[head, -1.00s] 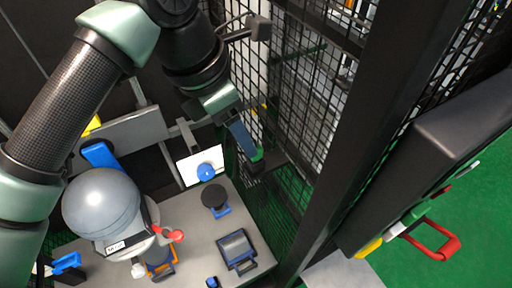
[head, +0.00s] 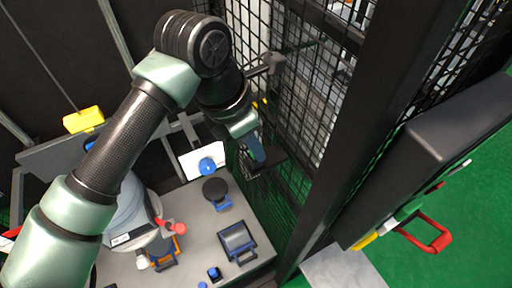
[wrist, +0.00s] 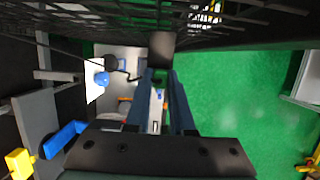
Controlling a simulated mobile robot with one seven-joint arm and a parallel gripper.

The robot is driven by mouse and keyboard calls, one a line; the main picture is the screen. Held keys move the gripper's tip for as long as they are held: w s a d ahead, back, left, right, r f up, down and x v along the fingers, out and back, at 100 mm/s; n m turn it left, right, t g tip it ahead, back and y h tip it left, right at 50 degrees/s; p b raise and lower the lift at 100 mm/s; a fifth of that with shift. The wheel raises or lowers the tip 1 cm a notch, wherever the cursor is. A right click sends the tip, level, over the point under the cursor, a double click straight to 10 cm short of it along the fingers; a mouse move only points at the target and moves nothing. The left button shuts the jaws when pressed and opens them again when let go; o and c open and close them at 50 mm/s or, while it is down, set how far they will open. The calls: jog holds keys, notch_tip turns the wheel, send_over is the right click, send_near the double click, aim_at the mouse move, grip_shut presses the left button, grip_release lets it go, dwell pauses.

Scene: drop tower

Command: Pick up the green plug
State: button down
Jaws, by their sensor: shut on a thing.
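My gripper (head: 258,158) is beside the black mesh fence, above the table's right end. In the wrist view its two blue fingers (wrist: 160,76) reach forward and are close together, shut on the green plug (wrist: 160,78). Only a small dark green part of the plug shows between the fingertips. In the head view the fingers and the mesh hide it. A black block (wrist: 162,46) lies just past the fingertips in the wrist view; I cannot tell whether the plug touches it.
A dark post (head: 345,130) and a panel with a red handle (head: 432,240) stand right.

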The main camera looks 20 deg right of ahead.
jog(key=shift+r, duration=0.15)
